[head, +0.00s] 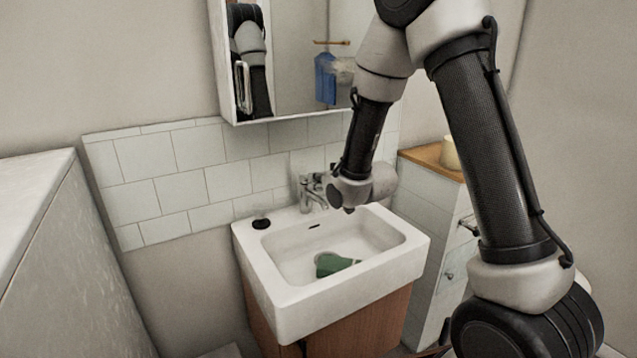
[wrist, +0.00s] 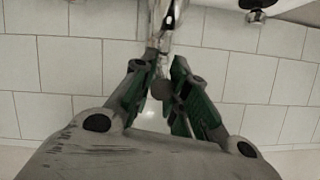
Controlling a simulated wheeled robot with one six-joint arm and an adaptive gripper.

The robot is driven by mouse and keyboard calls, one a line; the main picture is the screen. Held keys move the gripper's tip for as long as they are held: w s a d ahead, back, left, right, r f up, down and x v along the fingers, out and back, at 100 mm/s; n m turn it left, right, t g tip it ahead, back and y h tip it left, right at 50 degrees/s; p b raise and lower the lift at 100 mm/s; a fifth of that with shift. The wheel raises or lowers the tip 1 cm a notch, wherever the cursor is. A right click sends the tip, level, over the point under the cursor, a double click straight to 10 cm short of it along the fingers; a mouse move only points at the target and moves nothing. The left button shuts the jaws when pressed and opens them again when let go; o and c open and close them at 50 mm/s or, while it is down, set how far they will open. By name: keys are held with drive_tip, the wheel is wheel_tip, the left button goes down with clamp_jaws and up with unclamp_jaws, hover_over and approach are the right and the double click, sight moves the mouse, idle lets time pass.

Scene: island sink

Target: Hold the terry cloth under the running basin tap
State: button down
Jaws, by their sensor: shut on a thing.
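A green cloth (head: 335,264) lies crumpled on the floor of the white basin (head: 282,292) in the head view. The chrome tap (head: 312,192) stands at the basin's back edge; it also shows in the wrist view (wrist: 167,28). No water stream can be made out. My gripper (wrist: 165,78), with green on the inner faces of its fingers, is at the tap's handle and appears shut on it. The fingertips partly hide the handle. In the head view my wrist hides most of the gripper. The cloth is apart from my gripper, lower down.
A dark round item (head: 261,223) sits on the basin's back left corner. A mirror cabinet (head: 300,60) hangs above the tiles. A wooden-topped cabinet (head: 432,158) stands at the right. The space above the basin's front is clear.

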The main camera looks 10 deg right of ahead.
drive_tip(key=shift+w+r+g, duration=0.2)
drive_tip(key=shift+r+g, duration=0.3)
drive_tip(key=c, duration=1.4)
unclamp_jaws()
drive_tip(key=shift+s, duration=0.1)
drive_tip(key=v, duration=0.7)
drive_tip(key=shift+s+r, duration=0.15)
